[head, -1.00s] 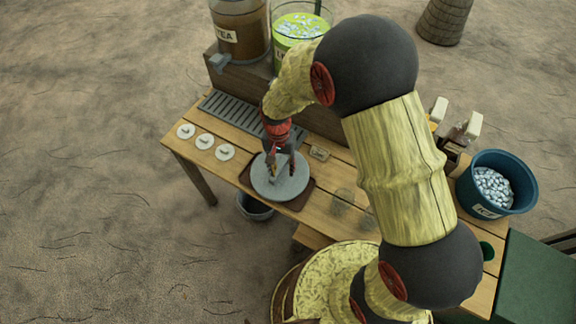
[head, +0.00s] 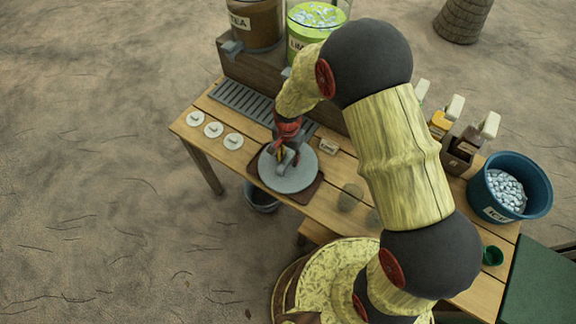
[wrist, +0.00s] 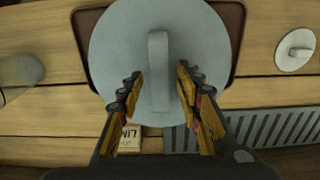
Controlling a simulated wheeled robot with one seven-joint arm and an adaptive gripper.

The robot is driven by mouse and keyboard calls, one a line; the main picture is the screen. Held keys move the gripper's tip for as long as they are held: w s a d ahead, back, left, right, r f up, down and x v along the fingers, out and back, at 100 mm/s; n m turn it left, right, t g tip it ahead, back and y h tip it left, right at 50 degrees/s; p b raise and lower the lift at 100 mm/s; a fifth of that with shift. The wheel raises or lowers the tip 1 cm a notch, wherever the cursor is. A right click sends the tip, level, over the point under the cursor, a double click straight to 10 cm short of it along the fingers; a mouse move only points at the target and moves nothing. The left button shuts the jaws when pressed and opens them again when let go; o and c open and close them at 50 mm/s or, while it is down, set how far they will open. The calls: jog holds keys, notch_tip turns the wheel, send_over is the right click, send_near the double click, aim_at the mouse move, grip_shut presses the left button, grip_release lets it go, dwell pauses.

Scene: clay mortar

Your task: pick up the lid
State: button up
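The lid is a round grey disc (head: 302,179) with a raised bar handle, lying flat on a brown square board on the wooden table. In the wrist view the lid (wrist: 112,48) fills the upper middle, and its handle (wrist: 158,85) points toward me. My gripper (head: 284,156) is low over the lid. In the wrist view its two fingers (wrist: 160,72) are spread, one on each side of the handle, with a gap on both sides. The gripper is open and holds nothing. Whether anything lies under the lid is hidden.
Several small white discs (head: 214,130) lie left of the board. A small tag (head: 328,146) lies right of the lid. A blue ice bucket (head: 478,190) and bottles are at right. A glass (wrist: 20,70) stands nearby.

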jog(key=shift+f, duration=0.65)
jog(key=shift+f, duration=0.2)
jog(key=shift+c, duration=0.2)
jog(key=c, duration=0.7)
grip_shut()
